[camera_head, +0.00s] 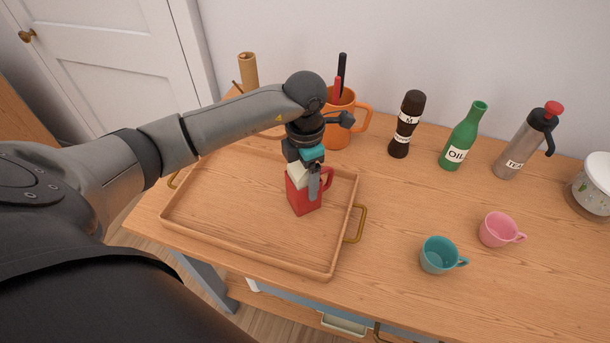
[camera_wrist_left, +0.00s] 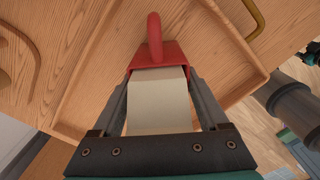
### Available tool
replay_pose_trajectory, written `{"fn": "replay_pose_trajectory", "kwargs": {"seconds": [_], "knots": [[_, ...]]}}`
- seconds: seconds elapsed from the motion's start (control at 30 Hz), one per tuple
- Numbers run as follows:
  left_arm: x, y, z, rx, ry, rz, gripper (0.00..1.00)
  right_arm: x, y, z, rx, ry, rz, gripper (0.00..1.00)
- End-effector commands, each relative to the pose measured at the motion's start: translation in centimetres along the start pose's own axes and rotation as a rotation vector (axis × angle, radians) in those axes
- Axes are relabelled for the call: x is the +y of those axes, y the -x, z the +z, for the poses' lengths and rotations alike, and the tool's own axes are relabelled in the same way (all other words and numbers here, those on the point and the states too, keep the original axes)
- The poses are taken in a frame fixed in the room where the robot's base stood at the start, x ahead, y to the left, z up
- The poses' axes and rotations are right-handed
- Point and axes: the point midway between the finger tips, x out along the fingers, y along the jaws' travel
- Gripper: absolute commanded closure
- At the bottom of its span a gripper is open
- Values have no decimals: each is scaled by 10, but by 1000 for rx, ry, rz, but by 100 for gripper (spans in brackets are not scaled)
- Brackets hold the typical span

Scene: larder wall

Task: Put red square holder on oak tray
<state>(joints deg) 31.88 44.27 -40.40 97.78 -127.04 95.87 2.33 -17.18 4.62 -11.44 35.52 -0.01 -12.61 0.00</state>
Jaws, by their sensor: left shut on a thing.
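The red square holder (camera_head: 303,198) is a red, square-sided cup with a loop handle and a cream block in its top. My left gripper (camera_head: 311,178) is shut on it from above. In the left wrist view, the fingers (camera_wrist_left: 160,88) flank the cream block, and the red holder (camera_wrist_left: 160,55) with its handle shows beyond. The holder is upright over the right part of the oak tray (camera_head: 235,215), inside its rim. I cannot tell whether its base touches the tray floor. My right gripper is not in view.
An orange mug (camera_head: 339,125) with utensils stands behind the tray. A dark bottle (camera_head: 406,125), green oil bottle (camera_head: 463,137) and grey flask (camera_head: 525,145) stand further right. Teal (camera_head: 437,255) and pink (camera_head: 497,230) cups sit front right. The tray's left part is clear.

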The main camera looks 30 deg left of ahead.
Motion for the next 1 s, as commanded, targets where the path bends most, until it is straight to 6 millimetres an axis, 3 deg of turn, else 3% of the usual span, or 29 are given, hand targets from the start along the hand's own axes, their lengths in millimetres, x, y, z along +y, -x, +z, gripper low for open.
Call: {"fn": "replay_pose_trajectory", "kwargs": {"seconds": [0.3,0.33,0.53,0.87,1.0], "knots": [[1,-2,1,-4,0,2,80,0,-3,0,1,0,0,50],[1,-3,0,-2,0,1,22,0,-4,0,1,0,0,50],[0,-2,0,-2,0,1,0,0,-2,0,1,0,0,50],[0,2,0,-2,0,1,0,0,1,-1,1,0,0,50],[2,23,1,-6,-1,5,0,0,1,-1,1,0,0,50]]}}
